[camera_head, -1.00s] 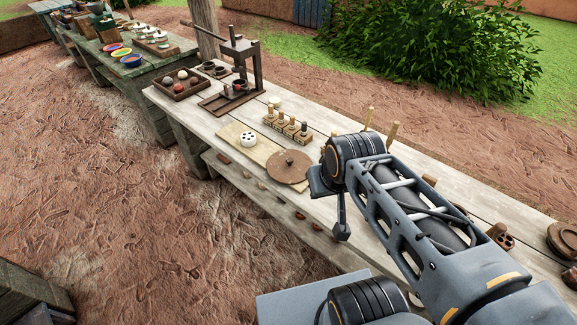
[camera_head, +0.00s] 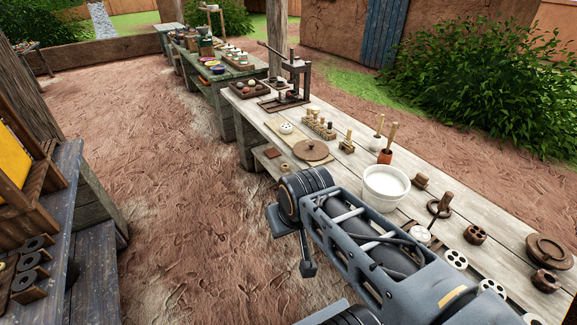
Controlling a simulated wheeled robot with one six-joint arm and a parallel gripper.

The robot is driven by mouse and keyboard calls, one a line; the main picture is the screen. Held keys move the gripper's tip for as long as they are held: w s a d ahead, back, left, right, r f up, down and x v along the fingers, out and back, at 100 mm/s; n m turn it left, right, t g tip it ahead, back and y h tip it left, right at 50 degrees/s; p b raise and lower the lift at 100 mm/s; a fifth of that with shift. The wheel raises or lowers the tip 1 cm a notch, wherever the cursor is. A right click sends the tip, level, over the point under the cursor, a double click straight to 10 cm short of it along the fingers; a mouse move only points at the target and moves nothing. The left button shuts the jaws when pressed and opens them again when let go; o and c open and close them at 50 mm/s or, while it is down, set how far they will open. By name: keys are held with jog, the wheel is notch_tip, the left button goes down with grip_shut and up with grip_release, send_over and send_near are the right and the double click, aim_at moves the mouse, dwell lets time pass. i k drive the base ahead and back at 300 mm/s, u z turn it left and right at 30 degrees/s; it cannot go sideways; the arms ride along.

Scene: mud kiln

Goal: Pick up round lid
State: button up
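A round brown wooden disc (camera_head: 311,151) with a small knob lies flat on the pale worktable, near its front edge, partly on a light board. A second round brown lid-like piece (camera_head: 549,250) lies at the far right of the same table. My gripper (camera_head: 308,268) hangs at the end of my arm, in front of the table edge and nearer to me than the knobbed disc. It is apart from both round pieces. Only a dark finger-like part shows, so its opening is hidden.
A white bowl (camera_head: 386,187) stands mid-table behind my arm. Dark shelving (camera_head: 82,215) stands at the left. The reddish dirt floor (camera_head: 180,185) between is clear.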

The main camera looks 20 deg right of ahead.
aim_at(308, 150)
jog(key=u, duration=0.45)
jog(key=i, duration=1.7)
jog(key=z, duration=1.3)
jog(key=i, duration=0.75)
jog(key=z, duration=0.9)
